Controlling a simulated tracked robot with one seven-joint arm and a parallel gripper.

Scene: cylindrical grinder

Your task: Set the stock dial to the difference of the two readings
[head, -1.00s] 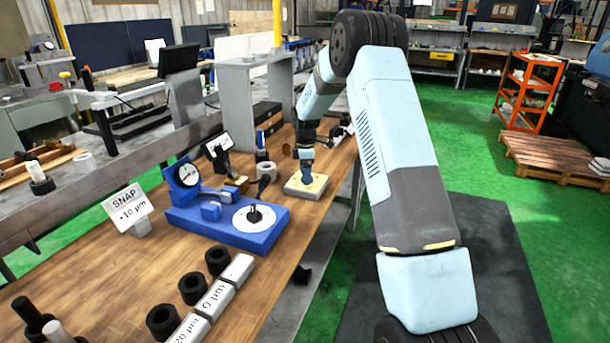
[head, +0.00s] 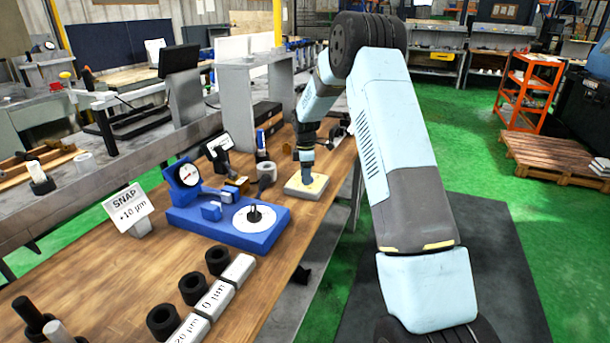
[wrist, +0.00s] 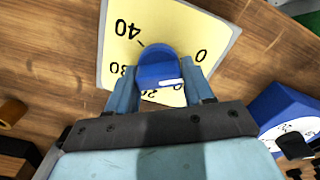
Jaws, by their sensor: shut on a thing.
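The stock dial is a pale yellow plate (head: 313,188) on the bench with a blue knob. In the wrist view, the plate (wrist: 118,55) shows black numbers, including 40 and 0, and the blue knob (wrist: 156,66) has a white mark on its near side. Some numbers are partly covered by the knob and fingers. My gripper (wrist: 158,78) is shut on the blue knob, one finger on each side; in the head view it is over the plate (head: 306,178). A gauge (head: 187,174) stands on a blue base (head: 222,230); its needle reading is too small to tell.
A white disc with a black knob (head: 254,214) sits on the blue base. A sign (head: 128,207) reads SNAP and 10 µm, its sign unclear. Black rings (head: 192,288) and labelled grey blocks (head: 214,298) stand nearer.

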